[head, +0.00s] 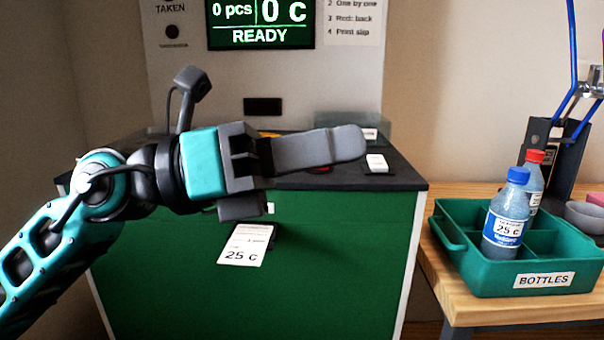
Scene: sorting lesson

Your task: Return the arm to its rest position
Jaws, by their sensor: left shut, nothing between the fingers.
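My left arm comes in from the left, and its left gripper (345,146) is held in front of the green machine's dark top. The gripper points to the right and its fingers are shut with nothing between them. The grey fingers and teal wrist cover part of the machine top behind them. My right gripper is not in view.
The green machine (330,250) has a lit screen (261,22) reading READY and a 25 c slip (243,244) on its front. At right, a green BOTTLES crate (480,278) on a wooden table (458,308) holds a blue-capped bottle (508,212) and a red-capped bottle (534,170).

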